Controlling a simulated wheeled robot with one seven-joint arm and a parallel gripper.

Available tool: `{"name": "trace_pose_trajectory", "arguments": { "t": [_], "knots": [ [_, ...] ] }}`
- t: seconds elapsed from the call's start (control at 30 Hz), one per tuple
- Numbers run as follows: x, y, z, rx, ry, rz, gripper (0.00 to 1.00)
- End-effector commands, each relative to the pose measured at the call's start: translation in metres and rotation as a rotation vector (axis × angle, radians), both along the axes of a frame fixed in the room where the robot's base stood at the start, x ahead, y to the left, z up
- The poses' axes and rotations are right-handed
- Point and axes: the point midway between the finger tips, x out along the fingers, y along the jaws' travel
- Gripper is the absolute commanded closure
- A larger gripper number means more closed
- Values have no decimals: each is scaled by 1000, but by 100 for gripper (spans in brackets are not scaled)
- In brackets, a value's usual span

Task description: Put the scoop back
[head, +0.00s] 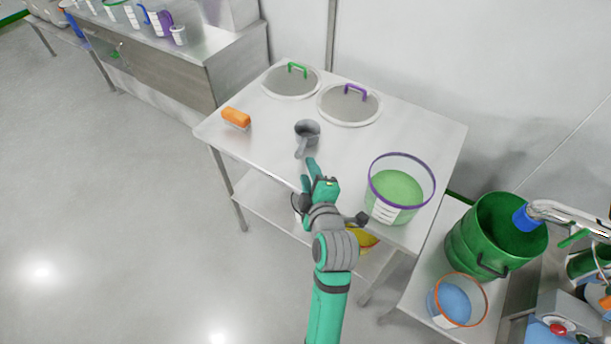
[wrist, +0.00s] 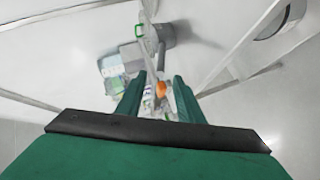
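The grey scoop (head: 309,130) is on the steel table (head: 260,150) in the head view, its cup towards the back and its handle pointing down the picture towards my gripper. My gripper (head: 312,168) is just below the handle's end in the picture; I cannot tell whether it touches the handle. In the wrist view my gripper (wrist: 158,92) has its two fingers apart, with nothing clearly held between them. A bucket of green powder (head: 397,188) with a purple rim stands to the right of my gripper.
Two round lids, one with a green handle (head: 291,83) and one with a purple handle (head: 350,104), lie at the table's back. An orange brush (head: 236,118) lies at left. A green drum (head: 486,240) and an orange-rimmed blue-powder bucket (head: 456,300) stand at right.

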Motion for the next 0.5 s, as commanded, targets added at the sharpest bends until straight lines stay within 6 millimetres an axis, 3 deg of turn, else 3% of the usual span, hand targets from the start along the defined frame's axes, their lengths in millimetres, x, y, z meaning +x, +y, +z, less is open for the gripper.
{"name": "trace_pose_trajectory", "arguments": {
  "t": [0.23,0.5],
  "knots": [
    [-34,0,-41,131,26,-88,66],
    [-108,2,-95,387,37,-246,66]
  ]
}}
